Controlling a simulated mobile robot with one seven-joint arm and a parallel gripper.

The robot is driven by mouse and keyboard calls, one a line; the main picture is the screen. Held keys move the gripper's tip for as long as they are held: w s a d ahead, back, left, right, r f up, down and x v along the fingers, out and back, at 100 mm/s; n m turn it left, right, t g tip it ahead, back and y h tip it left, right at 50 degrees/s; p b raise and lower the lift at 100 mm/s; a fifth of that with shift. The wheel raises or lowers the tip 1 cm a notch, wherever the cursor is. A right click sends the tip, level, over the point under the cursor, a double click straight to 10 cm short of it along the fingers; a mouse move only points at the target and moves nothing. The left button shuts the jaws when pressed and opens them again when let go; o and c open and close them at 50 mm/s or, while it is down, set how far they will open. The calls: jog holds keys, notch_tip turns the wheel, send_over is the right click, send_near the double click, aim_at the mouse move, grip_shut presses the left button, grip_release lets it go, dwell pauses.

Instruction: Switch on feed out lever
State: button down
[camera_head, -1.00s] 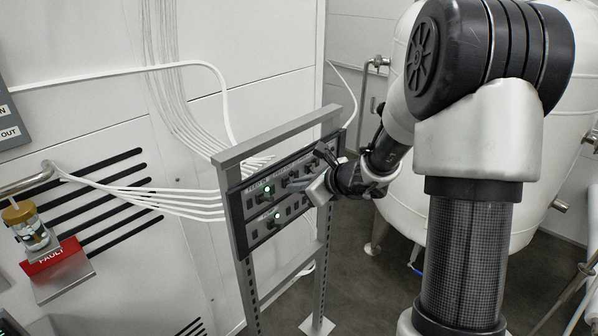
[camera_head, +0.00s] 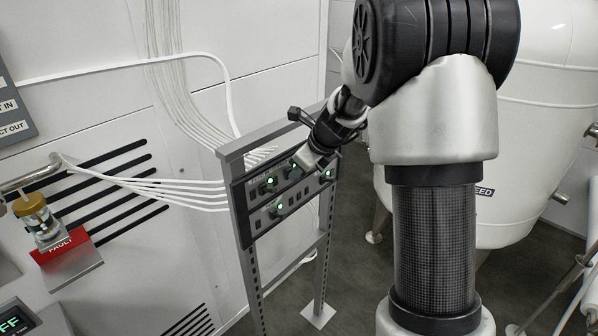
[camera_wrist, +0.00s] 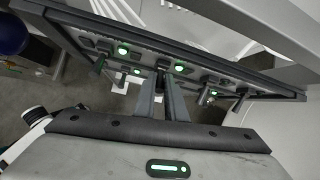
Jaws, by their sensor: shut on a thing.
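The control panel (camera_head: 259,222) is a dark board with small levers and green lights, mounted on a grey metal frame. My gripper (camera_head: 307,160) is at the panel's upper part in the head view. In the wrist view, the two fingers of my gripper (camera_wrist: 161,92) are closed around one dark lever (camera_wrist: 161,70) on the panel. A lit green light (camera_wrist: 179,68) is just beside that lever. Other levers (camera_wrist: 205,95) stick out along the panel. The labels are too small to read, so I cannot tell which lever is feed out.
White cables (camera_head: 150,189) run from the wall to the back of the panel. A red fault box (camera_head: 66,247) is on the left. A large white tank (camera_head: 540,130) stands behind my arm at right. The frame's legs (camera_head: 322,275) stand on dark floor.

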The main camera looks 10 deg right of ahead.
jog(key=shift+r, duration=0.1)
jog(key=c, duration=1.8)
grip_release()
jog(key=v, duration=1.7)
jog(key=shift+r, duration=0.2)
